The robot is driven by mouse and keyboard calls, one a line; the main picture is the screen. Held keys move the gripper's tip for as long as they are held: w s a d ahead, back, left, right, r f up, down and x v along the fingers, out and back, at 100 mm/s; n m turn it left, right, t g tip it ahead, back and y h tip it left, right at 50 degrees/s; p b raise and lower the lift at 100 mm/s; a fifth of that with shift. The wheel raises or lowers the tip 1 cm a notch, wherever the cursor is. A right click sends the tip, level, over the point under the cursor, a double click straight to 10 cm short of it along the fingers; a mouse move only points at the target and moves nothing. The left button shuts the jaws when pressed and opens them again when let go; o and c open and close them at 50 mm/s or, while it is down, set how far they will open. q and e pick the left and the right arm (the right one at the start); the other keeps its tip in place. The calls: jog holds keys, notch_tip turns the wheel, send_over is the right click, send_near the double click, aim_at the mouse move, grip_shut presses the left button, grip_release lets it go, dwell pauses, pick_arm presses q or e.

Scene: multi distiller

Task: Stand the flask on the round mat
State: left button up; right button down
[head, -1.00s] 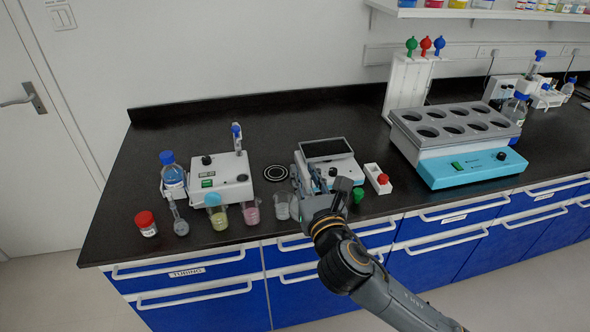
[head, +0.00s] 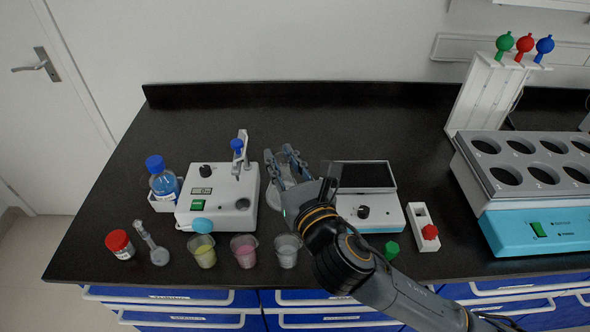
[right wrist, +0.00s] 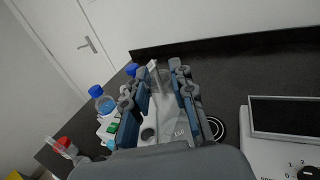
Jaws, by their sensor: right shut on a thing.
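My right gripper (head: 287,160) is shut on a clear glass flask (head: 285,192), seen between its fingers above the bench. In the right wrist view the gripper (right wrist: 162,85) has its fingers on both sides of the clear flask (right wrist: 178,128), which carries the marking 150. The round mat (right wrist: 217,128), black with a pale ring, lies on the bench just right of the fingers there. In the head view the gripper and flask hide most of the mat, and I cannot tell whether the flask touches it. My left gripper is not in view.
A white device (head: 215,212) stands left of the gripper, and a scale (head: 365,205) right of it. Several beakers, including a yellow one (head: 202,252), line the front edge. A long-necked flask (head: 156,252) and a red-capped jar (head: 120,246) stand at the left. The bench behind is clear.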

pick_arm(q)
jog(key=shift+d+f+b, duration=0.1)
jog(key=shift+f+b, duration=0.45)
jog(key=shift+b, duration=0.05)
pick_arm(e)
jog(key=w+d+f, duration=0.1)
jog(key=w+f, duration=1)
jog(key=shift+d+f, duration=0.3)
jog(key=shift+f, duration=0.05)
jog(key=shift+f, duration=0.1)
jog(key=shift+f, duration=0.15)
jog(key=c, duration=1.1)
grip_release()
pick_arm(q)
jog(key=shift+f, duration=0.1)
